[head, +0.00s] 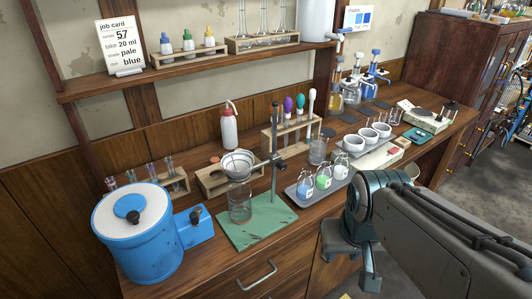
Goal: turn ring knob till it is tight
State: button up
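The ring stand has a green base plate (257,222) and an upright rod (275,185) on the bench. A ring clamp on the rod holds a pale funnel (238,164) over a glass vessel (240,203). A small dark ring knob (279,160) shows at the clamp by the rod; how tight it is cannot be seen. My gripper (348,268) hangs in front of the bench edge, right of and nearer than the stand. Its fingers look apart, with nothing seen between them. It is clear of the knob.
A grey tray of flasks (301,194) stands right of the stand, with white bowls (368,137) beyond. A blue drum (138,240) is at left. A shelf (190,64) overhangs the back.

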aim_at(280, 164)
jog(key=u, duration=1.25)
jog(key=k, duration=0.4)
jog(key=z, duration=0.7)
